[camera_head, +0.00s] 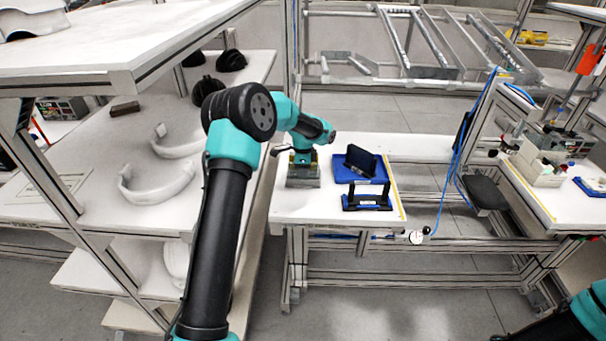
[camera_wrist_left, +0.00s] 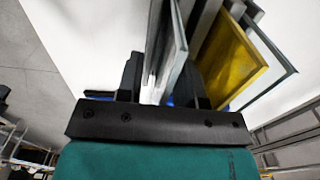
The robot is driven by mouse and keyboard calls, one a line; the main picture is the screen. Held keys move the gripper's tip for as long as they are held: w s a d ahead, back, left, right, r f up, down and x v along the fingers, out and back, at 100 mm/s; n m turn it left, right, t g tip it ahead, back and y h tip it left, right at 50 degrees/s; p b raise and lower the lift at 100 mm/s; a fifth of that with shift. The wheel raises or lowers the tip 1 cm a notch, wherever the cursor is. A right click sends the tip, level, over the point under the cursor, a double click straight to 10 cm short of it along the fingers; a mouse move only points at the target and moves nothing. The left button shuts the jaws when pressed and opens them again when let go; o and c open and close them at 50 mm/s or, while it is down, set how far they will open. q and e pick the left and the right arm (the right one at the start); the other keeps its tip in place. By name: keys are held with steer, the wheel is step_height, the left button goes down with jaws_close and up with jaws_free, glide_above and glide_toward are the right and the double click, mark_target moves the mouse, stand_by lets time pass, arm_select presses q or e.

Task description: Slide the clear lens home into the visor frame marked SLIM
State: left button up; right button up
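My left gripper (camera_wrist_left: 163,80) reaches down at a rack of upright lens panels; in the head view it is small and partly hidden by my wrist. A grey, see-through panel (camera_wrist_left: 170,45), which looks like the clear lens, stands between its fingers. A gap shows beside the panel, so the fingers look open around it. A yellow panel (camera_wrist_left: 232,62) stands just to its right. The lens rack (camera_head: 303,181) is at the table's left side. A dark visor-like piece (camera_head: 361,162) stands on a blue tray (camera_head: 345,178). No SLIM marking is readable. My right gripper is out of view.
A blue-and-black holder (camera_head: 367,202) lies in front of the tray on the white table (camera_head: 330,214). White helmet parts (camera_head: 160,180) sit on the left shelf. A blue cable (camera_head: 457,150) hangs to the table's right. The table's far part is clear.

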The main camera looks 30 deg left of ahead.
arm_select(q)
jaws_close()
stand_by(0.5)
steer(key=shift+r, duration=0.5)
step_height(320, 180, up, 3)
steer(key=shift+f, duration=0.15)
steer(key=s+d+r, duration=0.1)
steer(key=s+d, duration=0.7)
steer(key=s, duration=0.5)
steer(key=shift+s+d+r, duration=0.15)
steer(key=shift+s+d, duration=0.05)
steer(key=shift+s, duration=0.15)
